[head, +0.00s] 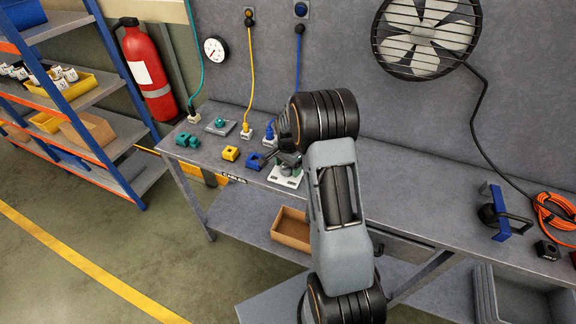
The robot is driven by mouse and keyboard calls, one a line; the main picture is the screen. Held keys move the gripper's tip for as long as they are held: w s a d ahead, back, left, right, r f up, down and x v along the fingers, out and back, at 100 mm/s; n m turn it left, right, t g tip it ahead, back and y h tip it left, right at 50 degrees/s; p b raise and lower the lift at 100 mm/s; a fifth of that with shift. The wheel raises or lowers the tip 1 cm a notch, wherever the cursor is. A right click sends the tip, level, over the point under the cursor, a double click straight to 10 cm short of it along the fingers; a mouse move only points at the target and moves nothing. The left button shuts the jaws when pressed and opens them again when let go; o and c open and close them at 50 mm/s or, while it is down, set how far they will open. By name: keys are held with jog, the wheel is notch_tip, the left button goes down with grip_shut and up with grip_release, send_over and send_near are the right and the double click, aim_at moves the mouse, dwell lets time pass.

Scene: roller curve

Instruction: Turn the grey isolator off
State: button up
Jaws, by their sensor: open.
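My gripper (285,157) is partly hidden behind my own arm. It hangs low over the bench, above a small white plate (287,178) with a greenish part on it. The jaws are small and dark here, and no object shows between them. A grey square base with a teal knob (219,125) sits at the back left of the bench, left of my gripper and apart from it. I cannot tell for sure which unit is the grey isolator; part of the area around my gripper is hidden. No switch position can be read.
Teal (187,141), yellow (230,153) and blue blocks (256,161) line the bench's front left. Teal, yellow and blue cables drop to sockets behind them. A fan (425,35) hangs on the wall. A blue-handled tool (497,212) and orange cable (555,215) lie at right.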

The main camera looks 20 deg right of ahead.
jog(key=shift+f, duration=0.2)
jog(key=shift+c, duration=0.2)
jog(key=c, duration=0.9)
